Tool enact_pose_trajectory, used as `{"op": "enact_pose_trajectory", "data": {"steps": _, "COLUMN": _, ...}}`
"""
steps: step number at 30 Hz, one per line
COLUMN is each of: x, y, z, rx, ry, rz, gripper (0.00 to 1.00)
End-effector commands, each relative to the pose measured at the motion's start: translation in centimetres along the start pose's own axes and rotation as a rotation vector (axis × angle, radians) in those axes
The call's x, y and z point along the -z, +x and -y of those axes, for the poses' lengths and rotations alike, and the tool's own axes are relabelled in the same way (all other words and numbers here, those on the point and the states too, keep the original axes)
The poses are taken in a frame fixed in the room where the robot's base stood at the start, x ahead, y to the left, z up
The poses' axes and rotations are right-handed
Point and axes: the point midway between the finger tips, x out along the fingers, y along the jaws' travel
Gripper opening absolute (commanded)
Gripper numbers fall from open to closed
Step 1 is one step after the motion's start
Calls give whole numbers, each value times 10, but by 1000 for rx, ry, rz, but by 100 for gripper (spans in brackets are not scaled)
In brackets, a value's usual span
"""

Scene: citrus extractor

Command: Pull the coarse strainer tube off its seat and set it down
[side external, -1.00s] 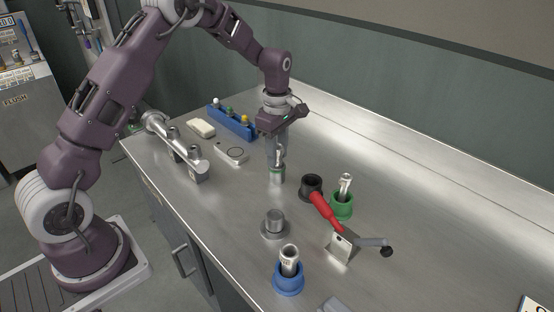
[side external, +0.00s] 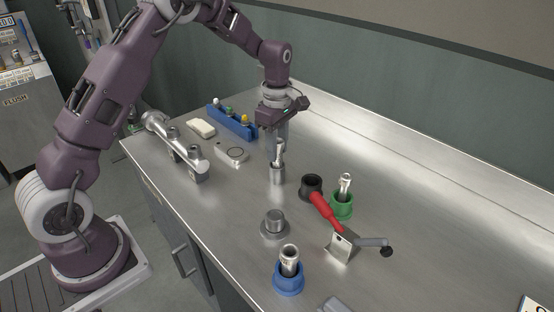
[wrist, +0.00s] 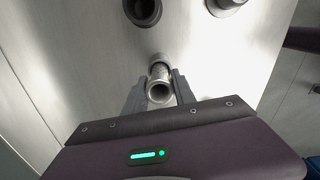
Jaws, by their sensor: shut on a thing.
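A shiny metal tube (side external: 279,152) is held between the fingers of my gripper (side external: 280,143), near the middle of the bench. Its lower end meets or stands just over a short grey cylinder (side external: 277,174) on the bench; I cannot tell whether it is still inside. The tube leans slightly in the side view. In the wrist view, the open end of the tube (wrist: 159,91) faces the camera between the two fingers of my gripper (wrist: 159,86). Similar metal tubes stand in a green cup (side external: 342,206) and a blue cup (side external: 288,279).
A black cup (side external: 311,186) and a red-handled lever on a metal bracket (side external: 342,247) stand at the right. A grey flanged base (side external: 274,228) is in front. A blue rack (side external: 232,122), a white block (side external: 201,128) and a pipe manifold (side external: 178,151) lie behind left.

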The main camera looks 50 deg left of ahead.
Motion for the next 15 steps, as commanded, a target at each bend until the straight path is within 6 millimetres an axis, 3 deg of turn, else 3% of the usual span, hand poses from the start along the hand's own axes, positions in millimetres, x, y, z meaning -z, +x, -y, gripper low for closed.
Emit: {"op": "enact_pose_trajectory", "data": {"steps": 15, "x": 0, "y": -20, "z": 0, "rx": -1, "ry": 0, "rz": -1, "gripper": 0}}
